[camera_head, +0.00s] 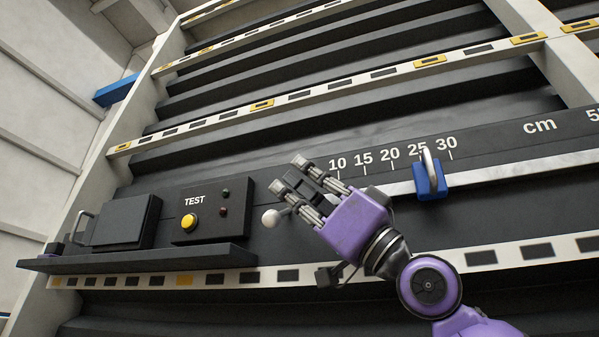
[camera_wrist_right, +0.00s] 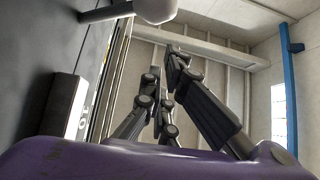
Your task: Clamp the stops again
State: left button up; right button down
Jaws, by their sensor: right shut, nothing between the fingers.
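My right gripper (camera_head: 288,174) is shut and empty in front of the dark panel, left of the cm scale. In the right wrist view its fingers (camera_wrist_right: 163,70) point away from the camera. A pale round knob (camera_head: 271,218) on a dark rod shows just left of and below the fingers; whether they touch cannot be told. A pale knob (camera_wrist_right: 155,8) also shows at the top of the right wrist view. A blue block with a grey metal loop (camera_head: 431,180) sits on the white strip below the 25 and 30 marks. My left gripper is not in view.
A dark box with a yellow TEST button (camera_head: 190,222) and a dark case with a handle (camera_head: 125,222) stand on a shelf (camera_head: 140,258) at the left. Slotted pale rails (camera_head: 300,95) cross the slatted dark machine wall. A blue bar (camera_head: 116,90) is at upper left.

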jog(key=v, duration=1.2)
dwell(0.5)
